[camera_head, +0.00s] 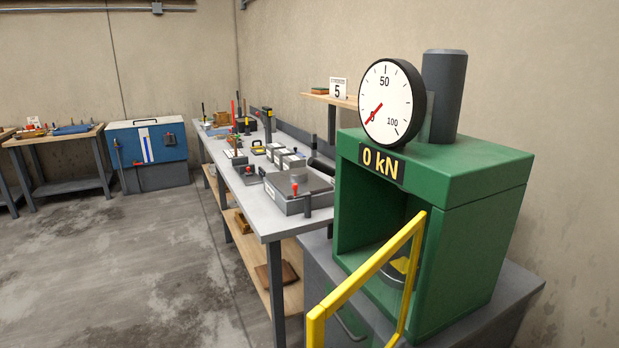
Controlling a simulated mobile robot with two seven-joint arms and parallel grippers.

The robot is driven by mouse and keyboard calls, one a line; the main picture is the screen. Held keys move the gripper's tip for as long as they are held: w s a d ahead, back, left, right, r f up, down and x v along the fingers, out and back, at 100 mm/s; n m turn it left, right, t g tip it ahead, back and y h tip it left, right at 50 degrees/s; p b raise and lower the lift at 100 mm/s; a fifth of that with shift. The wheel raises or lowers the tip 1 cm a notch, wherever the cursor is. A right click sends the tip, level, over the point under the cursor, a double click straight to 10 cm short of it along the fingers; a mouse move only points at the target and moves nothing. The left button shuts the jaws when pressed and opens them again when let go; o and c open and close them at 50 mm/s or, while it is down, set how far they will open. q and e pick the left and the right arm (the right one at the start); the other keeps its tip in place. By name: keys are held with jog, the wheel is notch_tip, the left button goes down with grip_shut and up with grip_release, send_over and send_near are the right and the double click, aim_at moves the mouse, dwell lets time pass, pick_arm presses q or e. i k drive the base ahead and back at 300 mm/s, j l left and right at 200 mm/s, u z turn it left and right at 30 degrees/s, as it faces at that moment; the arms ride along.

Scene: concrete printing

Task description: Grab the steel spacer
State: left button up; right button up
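I cannot pick out the steel spacer for certain. A green press (465,210) stands close at the right, with a round dial gauge (390,100) on top and a "0 kN" display on its front edge. Inside the press, a round metal part with something yellow (400,265) on it is partly hidden behind the yellow guard frame (370,275). The guard frame stands swung out from the press front. A long grey bench (262,222) runs away to the left and holds several small metal items, too small to name surely. Neither of my grippers is in view.
A grey tray-like box (300,205) with a red-knobbed handle sits at the bench's near end. A wall shelf (330,99) holds a sign reading 5. A blue cabinet (150,145) and a wooden-topped table (55,138) stand at the back left. The concrete floor (120,260) at left is clear.

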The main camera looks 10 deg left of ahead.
aim_at(295, 175)
jog(key=j+z, duration=0.1)
jog(key=z, duration=0.25)
jog(key=i+j+z, duration=0.1)
jog(key=z, duration=0.3)
jog(key=j+z, duration=0.15)
jog(key=z, duration=0.2)
jog(key=j+z, duration=0.25)
jog(key=j, duration=0.15)
jog(key=j+z, duration=0.3)
jog(key=j, duration=0.15)
jog(key=j+z, duration=0.15)
jog(key=j, duration=0.3)
jog(key=k+j+z, duration=0.1)
jog(key=j, duration=0.35)
jog(key=k+j+z, duration=0.15)
jog(key=j, duration=0.3)
jog(key=k+j+z, duration=0.1)
jog(key=j, duration=0.35)
jog(key=k+j, duration=0.1)
jog(key=j, duration=0.3)
jog(key=k+j, duration=0.1)
jog(key=j, duration=0.25)
jog(key=k+j, duration=0.1)
jog(key=j, duration=0.3)
jog(key=k+j, duration=0.1)
jog(key=j, duration=0.25)
jog(key=k+j, duration=0.1)
jog(key=j, duration=0.3)
jog(key=k+j+z, duration=0.1)
jog(key=j, duration=0.25)
